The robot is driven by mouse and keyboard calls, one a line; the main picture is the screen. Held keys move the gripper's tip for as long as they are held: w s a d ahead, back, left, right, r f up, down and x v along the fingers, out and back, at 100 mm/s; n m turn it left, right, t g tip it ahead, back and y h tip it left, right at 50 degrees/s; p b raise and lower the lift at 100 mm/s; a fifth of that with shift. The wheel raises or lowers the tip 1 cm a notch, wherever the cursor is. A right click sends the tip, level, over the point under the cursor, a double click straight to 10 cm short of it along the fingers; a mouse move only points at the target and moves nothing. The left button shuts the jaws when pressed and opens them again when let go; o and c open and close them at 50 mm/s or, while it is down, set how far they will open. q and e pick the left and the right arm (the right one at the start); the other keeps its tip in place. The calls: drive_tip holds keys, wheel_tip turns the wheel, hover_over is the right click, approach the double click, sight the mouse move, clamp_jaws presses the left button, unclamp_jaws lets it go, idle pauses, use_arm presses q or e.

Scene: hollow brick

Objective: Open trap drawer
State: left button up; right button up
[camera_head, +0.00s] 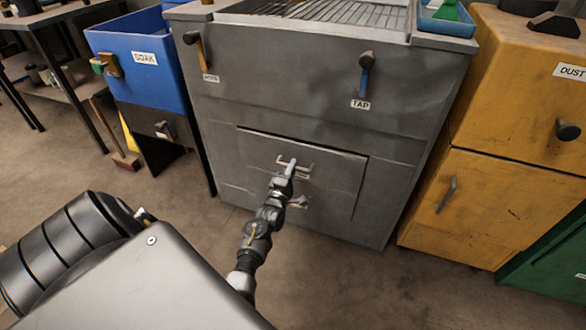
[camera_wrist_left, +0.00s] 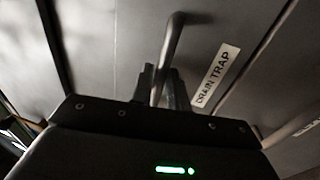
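The trap drawer (camera_head: 335,182) is a grey panel low in the front of a grey cabinet, with a dark gap along its top and right edges. In the left wrist view a white label (camera_wrist_left: 215,75) reads DRAIN TRAP. A bar handle (camera_wrist_left: 172,42) stands out from the drawer front. My left gripper (camera_head: 289,168) is at this handle in the head view. In the left wrist view its fingers (camera_wrist_left: 161,88) stand close on both sides of the bar and look shut on it. The drawer looks closed or nearly so. My right gripper is not in view.
The grey cabinet (camera_head: 300,75) has two levers above, one labelled TAP (camera_head: 366,75). A blue SOAK bin (camera_head: 140,75) stands left and a yellow cabinet (camera_head: 510,120) right. A green box (camera_head: 555,260) is at the far right. Bare floor (camera_head: 340,285) lies before the drawer.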

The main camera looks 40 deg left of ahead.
use_arm(q)
drive_tip(key=shift+w+a+r, duration=0.1)
drive_tip(key=shift+w+a, duration=0.05)
drive_tip(key=shift+w, duration=0.2)
drive_tip(key=shift+c, duration=0.4)
clamp_jaws()
